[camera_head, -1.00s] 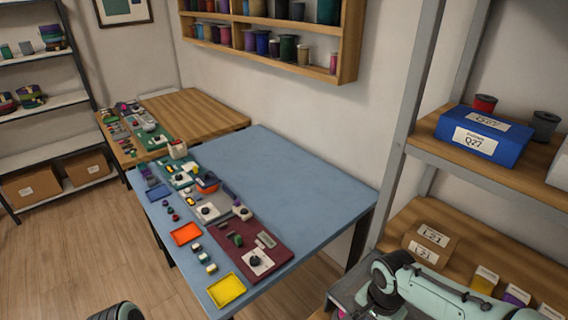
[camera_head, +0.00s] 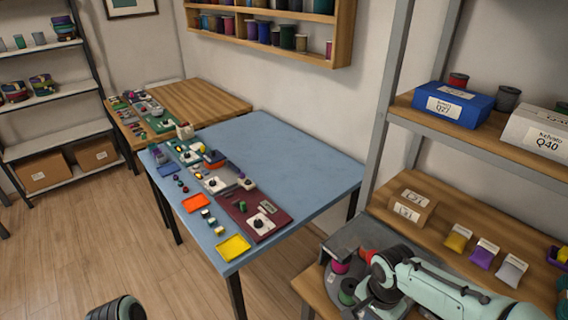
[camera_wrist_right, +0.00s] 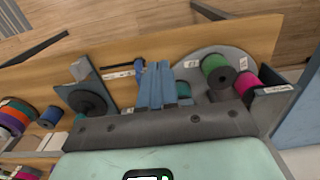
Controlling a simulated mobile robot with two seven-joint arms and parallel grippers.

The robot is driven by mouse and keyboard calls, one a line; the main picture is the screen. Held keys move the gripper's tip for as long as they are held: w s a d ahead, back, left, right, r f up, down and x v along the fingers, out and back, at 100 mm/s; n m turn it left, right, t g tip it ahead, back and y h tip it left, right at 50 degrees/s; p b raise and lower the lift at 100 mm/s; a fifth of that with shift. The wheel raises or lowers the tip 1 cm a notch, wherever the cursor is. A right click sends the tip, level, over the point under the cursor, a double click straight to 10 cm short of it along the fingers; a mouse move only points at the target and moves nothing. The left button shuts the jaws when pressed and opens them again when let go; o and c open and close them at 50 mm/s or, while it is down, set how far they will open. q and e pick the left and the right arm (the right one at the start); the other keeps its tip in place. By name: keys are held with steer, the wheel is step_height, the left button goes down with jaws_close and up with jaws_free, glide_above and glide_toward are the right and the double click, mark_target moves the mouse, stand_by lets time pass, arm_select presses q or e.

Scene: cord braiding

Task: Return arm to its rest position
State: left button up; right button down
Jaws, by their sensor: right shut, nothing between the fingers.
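My right arm (camera_head: 440,285), pale green with dark joints, comes in at the lower right of the head view and reaches over a wooden bench. Its gripper is hidden there behind the arm. In the right wrist view the two blue-grey fingers of my right gripper (camera_wrist_right: 156,70) lie together, shut and empty, above the bench. They point toward a teal spool and a small blue spool by the bench edge; contact cannot be told. A dark rounded part of mine (camera_head: 118,308) shows at the bottom left of the head view. My left gripper is not in view.
A grey round plate (camera_wrist_right: 190,70) on the bench (camera_head: 318,290) carries a green spool (camera_wrist_right: 217,70) and a magenta spool (camera_wrist_right: 246,84). Shelves with boxes (camera_head: 454,102) rise behind. The blue table (camera_head: 290,150) has free room at its right.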

steer(key=s+a+f+n+g+y, duration=0.1)
steer(key=a+f+n+y, duration=0.15)
steer(key=f, duration=0.55)
steer(key=s+a+f+n+y, duration=0.1)
steer(key=a+f, duration=0.2)
steer(key=f, duration=0.5)
steer(key=s+a+f+n, duration=0.1)
steer(key=s+f+n, duration=0.1)
steer(key=s+f, duration=1.3)
steer(key=x, duration=0.3)
steer(key=shift+f, duration=0.2)
